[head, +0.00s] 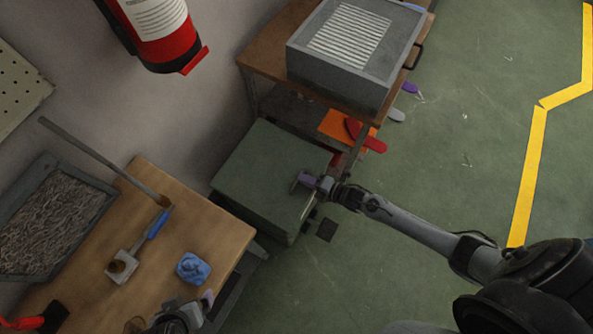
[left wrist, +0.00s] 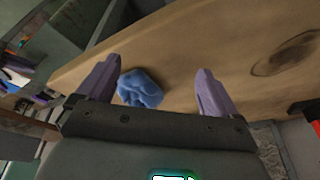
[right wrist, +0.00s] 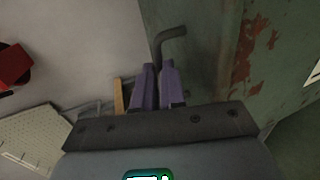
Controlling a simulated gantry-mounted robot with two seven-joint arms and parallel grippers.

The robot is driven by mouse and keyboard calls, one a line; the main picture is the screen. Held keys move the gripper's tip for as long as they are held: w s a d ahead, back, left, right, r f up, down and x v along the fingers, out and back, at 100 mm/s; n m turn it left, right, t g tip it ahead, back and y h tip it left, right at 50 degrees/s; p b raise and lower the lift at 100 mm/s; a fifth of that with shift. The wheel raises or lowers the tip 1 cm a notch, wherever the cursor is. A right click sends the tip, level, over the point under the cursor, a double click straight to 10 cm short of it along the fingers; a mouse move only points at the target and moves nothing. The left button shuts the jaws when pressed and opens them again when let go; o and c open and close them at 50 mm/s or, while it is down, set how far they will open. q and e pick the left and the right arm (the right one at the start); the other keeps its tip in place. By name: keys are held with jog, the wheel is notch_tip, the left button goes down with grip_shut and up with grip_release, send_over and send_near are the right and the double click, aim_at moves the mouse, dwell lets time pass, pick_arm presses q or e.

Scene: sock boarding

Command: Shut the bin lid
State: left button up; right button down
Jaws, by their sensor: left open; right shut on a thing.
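The green-grey bin (head: 290,234) stands on the floor in the middle of the head view. Its lid (head: 262,165) lies over the top and looks flat or nearly so; I cannot tell whether a gap is left. My right gripper (head: 308,181) is at the lid's near right edge, shut on the lid's handle. In the right wrist view the dark bent handle (right wrist: 170,36) sticks out past the closed purple fingers (right wrist: 157,72), beside a worn green panel (right wrist: 255,60). My left gripper (left wrist: 158,80) is open and empty over the wooden bench.
The bench (head: 205,225) holds a blue crumpled cloth (head: 193,268), a brush with a blue handle (head: 157,224) and a tray (head: 100,207). A table with a grey box (head: 340,75) stands behind the bin. A fire extinguisher (head: 160,35) hangs on the wall. The floor at right is clear.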

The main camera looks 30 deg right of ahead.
pick_arm(q)
jog(key=shift+s+a+f, duration=0.1)
jog(key=shift+s+f, duration=0.2)
jog(key=shift+f, duration=0.05)
pick_arm(e)
jog(key=shift+s+d+f, duration=0.15)
jog(key=shift+s+f, duration=0.05)
jog(key=shift+f, duration=0.35)
jog(key=shift+s+d+f, duration=0.1)
jog(key=shift+f, duration=0.15)
jog(key=c, duration=1.7)
grip_release()
pick_arm(q)
jog(key=shift+w, duration=0.2)
pick_arm(e)
jog(key=o, duration=0.5)
pick_arm(q)
jog(key=shift+w+a+r, duration=0.1)
jog(key=shift+a+r, duration=0.1)
jog(key=shift+r, duration=0.05)
pick_arm(e)
jog(key=shift+s+r, duration=0.15)
jog(key=shift+r, duration=0.15)
pick_arm(q)
jog(key=shift+d+r+p, duration=0.25)
jog(key=shift+r+p, duration=0.65)
jog(key=shift+r, duration=0.05)
pick_arm(e)
jog(key=v, duration=1)
